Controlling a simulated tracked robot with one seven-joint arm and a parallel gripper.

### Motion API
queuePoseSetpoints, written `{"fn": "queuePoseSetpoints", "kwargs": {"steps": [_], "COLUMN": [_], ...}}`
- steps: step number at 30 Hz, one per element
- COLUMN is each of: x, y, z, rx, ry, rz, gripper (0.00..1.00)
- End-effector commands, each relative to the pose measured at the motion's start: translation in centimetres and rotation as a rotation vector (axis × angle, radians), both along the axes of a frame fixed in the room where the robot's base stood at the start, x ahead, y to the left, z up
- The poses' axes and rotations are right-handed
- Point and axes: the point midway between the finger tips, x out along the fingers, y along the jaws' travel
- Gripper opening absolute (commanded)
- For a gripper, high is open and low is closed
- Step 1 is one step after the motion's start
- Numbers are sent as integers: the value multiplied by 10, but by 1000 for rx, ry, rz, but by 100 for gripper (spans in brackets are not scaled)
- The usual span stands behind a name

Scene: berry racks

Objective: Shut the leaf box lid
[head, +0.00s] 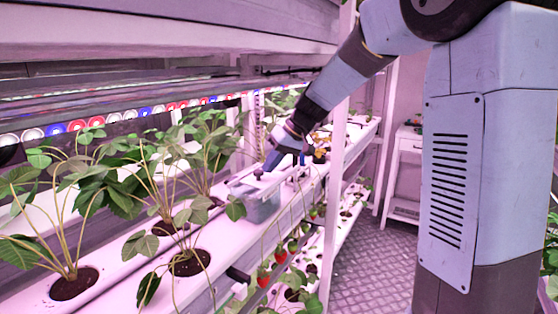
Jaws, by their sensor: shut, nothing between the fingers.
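The leaf box (262,208) is a small grey-blue, translucent box on the white shelf, just behind the front strawberry plants. Its pale lid (243,186) lies over the top, with a small dark knob near my fingertips. At this size I cannot tell whether the lid is fully down. My gripper (268,168) reaches in from the upper right and points down at the lid, with its blue fingers together and empty. The fingertips are at or just above the knob; I cannot tell whether they touch. The gripper hides part of the box's far side.
Strawberry plants (120,172) grow in round holes along the white shelf (120,272), left of and in front of the box. Red berries (281,256) hang at the shelf's front edge. A pale rack post (340,150) stands right of my gripper. The aisle floor (375,270) is clear.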

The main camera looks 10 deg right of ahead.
Motion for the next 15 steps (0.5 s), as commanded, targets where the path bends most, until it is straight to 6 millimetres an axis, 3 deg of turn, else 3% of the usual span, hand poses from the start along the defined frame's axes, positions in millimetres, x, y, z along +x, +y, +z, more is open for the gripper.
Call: {"fn": "queuePoseSetpoints", "kwargs": {"steps": [6, 15], "x": [-31, -38], "y": [24, 28], "z": [0, -1], "rx": [0, 0], "ry": [1, 4], "rz": [2, 2], "gripper": [0, 0]}}
